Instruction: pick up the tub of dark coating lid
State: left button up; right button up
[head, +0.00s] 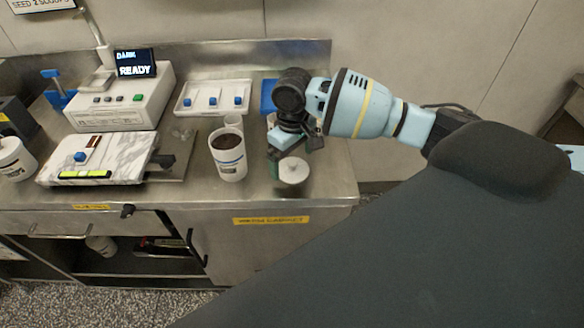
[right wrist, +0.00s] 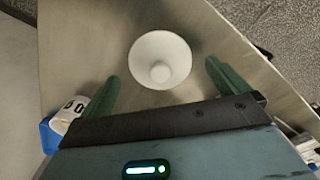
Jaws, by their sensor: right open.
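The lid (head: 293,170) is a white disc with a small round knob, lying on the steel bench near its front right corner. In the right wrist view the lid (right wrist: 160,58) lies ahead of and between my two green fingers, with no finger seen touching it. My right gripper (head: 281,160) is open and empty, pointing down at the lid; its spread fingers also show in the right wrist view (right wrist: 162,72). The tub of dark coating (head: 230,165) stands open and upright left of the lid, dark contents showing. My left gripper is not in view.
A white tray (head: 188,108) with blue-knobbed pieces lies at the back. A white machine (head: 120,105) with a "DARK READY" display (head: 135,63) and a marble-patterned slab (head: 55,172) stand left. A blue item (head: 268,92) is behind my wrist. Bare bench surrounds the lid.

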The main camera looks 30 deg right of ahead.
jog(key=shift+f, duration=0.85)
jog(key=c, duration=1)
jog(key=shift+r, duration=0.15)
notch_tip(320, 180, up, 4)
jog(key=shift+f, duration=0.2)
jog(key=s+a, duration=0.2)
jog(key=a, duration=0.3)
jog(key=s+a, duration=0.2)
jog(key=a, duration=0.3)
jog(key=s+a+r, duration=0.1)
jog(key=a, duration=0.4)
jog(key=shift+s+p, duration=0.4)
